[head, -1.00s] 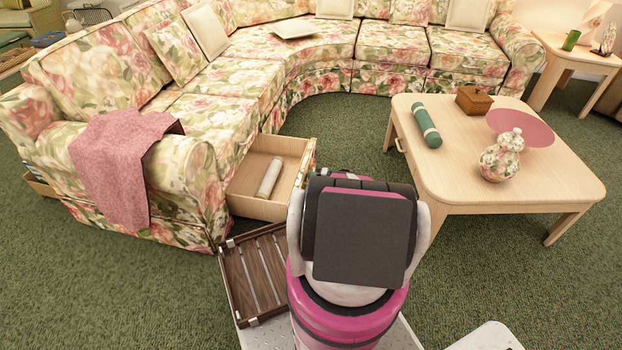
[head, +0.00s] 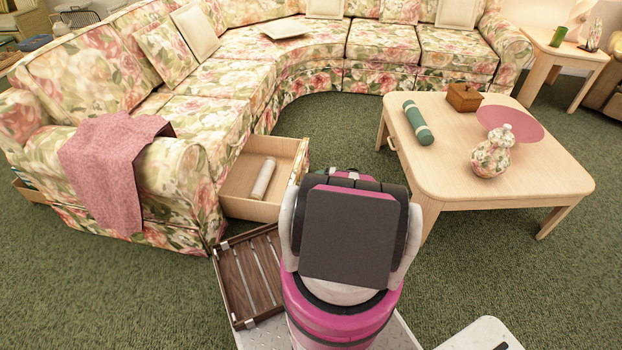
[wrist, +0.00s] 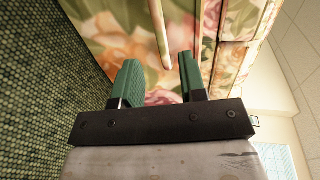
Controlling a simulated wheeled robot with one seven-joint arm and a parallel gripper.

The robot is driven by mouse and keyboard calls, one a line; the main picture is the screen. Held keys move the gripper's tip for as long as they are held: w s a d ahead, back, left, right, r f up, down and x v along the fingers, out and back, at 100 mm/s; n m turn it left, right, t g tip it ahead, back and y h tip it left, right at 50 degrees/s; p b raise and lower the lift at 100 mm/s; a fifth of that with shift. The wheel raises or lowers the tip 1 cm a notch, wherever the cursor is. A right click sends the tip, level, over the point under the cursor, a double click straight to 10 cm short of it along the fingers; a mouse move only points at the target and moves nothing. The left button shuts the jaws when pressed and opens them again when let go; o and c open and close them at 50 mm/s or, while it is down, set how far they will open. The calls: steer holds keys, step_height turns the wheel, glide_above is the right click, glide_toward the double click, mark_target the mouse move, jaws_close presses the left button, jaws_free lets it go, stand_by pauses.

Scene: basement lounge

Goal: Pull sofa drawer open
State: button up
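The sofa drawer (head: 239,208) stands pulled out from the base of the floral sofa (head: 205,95) in the head view. It has light wooden sides, and a pale roll (head: 263,179) lies inside. In the wrist view my gripper (wrist: 158,60) has its two green fingers spread apart, facing a floral front. A light wooden bar handle (wrist: 160,35) on that front ends between the fingertips, with gaps to both fingers. In the head view my arm hides the gripper and most of the drawer front.
A pink cloth (head: 112,165) hangs over the sofa arm. Green carpet is clear at lower left.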

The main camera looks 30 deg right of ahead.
steer(key=shift+v, duration=1.45)
steer(key=shift+a, duration=0.1)
steer(key=s+a+r+n+g+h, duration=0.1)
steer(key=a+r+g, duration=0.2)
steer(key=a+r, duration=0.35)
steer(key=s+a+r+n+g, duration=0.1)
steer(key=a+r+n+g, duration=0.1)
steer(key=a+r, duration=0.45)
steer(key=s+a+r+n+g+h, duration=0.2)
steer(key=s+a+r+h, duration=0.3)
steer(key=s+a+r, duration=0.3)
steer(key=s+a+r+n+g+h, duration=0.2)
steer(key=s+a+r+h, duration=0.4)
steer(key=a+r, duration=0.9)
steer(key=s+r, duration=0.2)
steer(key=s, duration=0.1)
steer(key=shift+a+h, duration=0.3)
steer(key=shift+a, duration=0.1)
steer(key=shift+s+r, duration=0.1)
